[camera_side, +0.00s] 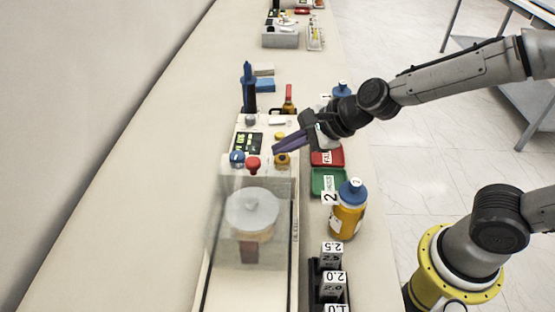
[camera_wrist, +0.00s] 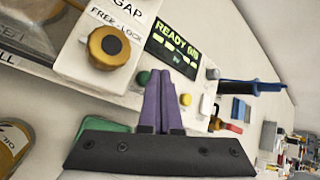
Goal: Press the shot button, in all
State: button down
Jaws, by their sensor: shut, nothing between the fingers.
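The machine (camera_side: 203,290) has a control panel with a lit display (camera_side: 247,142) that reads READY in the wrist view (camera_wrist: 172,47). A green button (camera_wrist: 143,78), a yellow button (camera_wrist: 185,99) and a grey button (camera_wrist: 212,73) show around my fingers in the wrist view. I cannot read which one is the shot button. My gripper (camera_side: 275,150) is shut and empty, its purple fingers together. In the side view its tips show over the panel's right part, just above the yellow knob (camera_side: 282,160). In the wrist view its tips (camera_wrist: 160,73) lie between the green and yellow buttons. Contact cannot be told.
A red knob (camera_side: 253,164) and a blue knob (camera_side: 237,158) stand at the panel's front. The yellow bottle (camera_side: 347,219), green tray (camera_side: 318,181) and red tray (camera_side: 335,157) are on the right. A blue-handled tool (camera_side: 248,88) stands behind. The bench is clear on the left.

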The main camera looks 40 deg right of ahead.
jog(key=shift+f, duration=0.2)
jog(key=shift+f, duration=0.25)
jog(key=shift+f, duration=0.5)
dwell(1.1)
jog(key=shift+r, duration=0.9)
notch_tip(320, 180, up, 5)
dwell(0.5)
dwell(0.5)
